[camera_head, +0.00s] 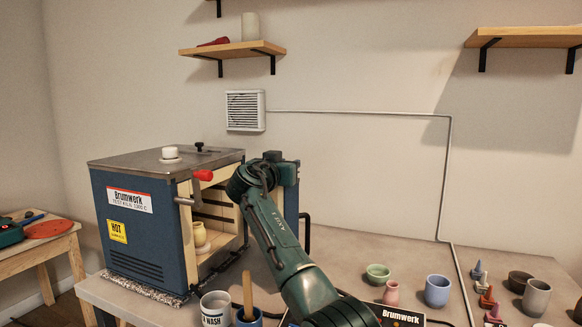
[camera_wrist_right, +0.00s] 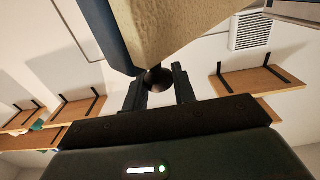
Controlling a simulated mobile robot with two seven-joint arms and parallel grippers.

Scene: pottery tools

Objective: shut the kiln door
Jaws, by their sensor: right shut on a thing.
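The blue kiln (camera_head: 150,225) with a grey top stands at the left of the bench in the head view. Its front is open and shows cream shelves and a pale pot (camera_head: 201,238). A lever with a red knob (camera_head: 203,175) sticks out at its front edge. The kiln door (camera_head: 291,195) stands open, mostly hidden behind my right arm; its blue face and cream lining (camera_wrist_right: 185,30) fill the top of the wrist view. My right gripper (camera_wrist_right: 158,88) is shut on a dark round knob (camera_wrist_right: 157,78) on the door. My left gripper is not in view.
A white mug (camera_head: 215,310) and a blue pot with a wooden stick (camera_head: 248,315) stand in front of the kiln. Bowls, cups (camera_head: 437,290) and small coloured bottles (camera_head: 486,298) stand at the right. A wooden side table (camera_head: 50,250) is at the left.

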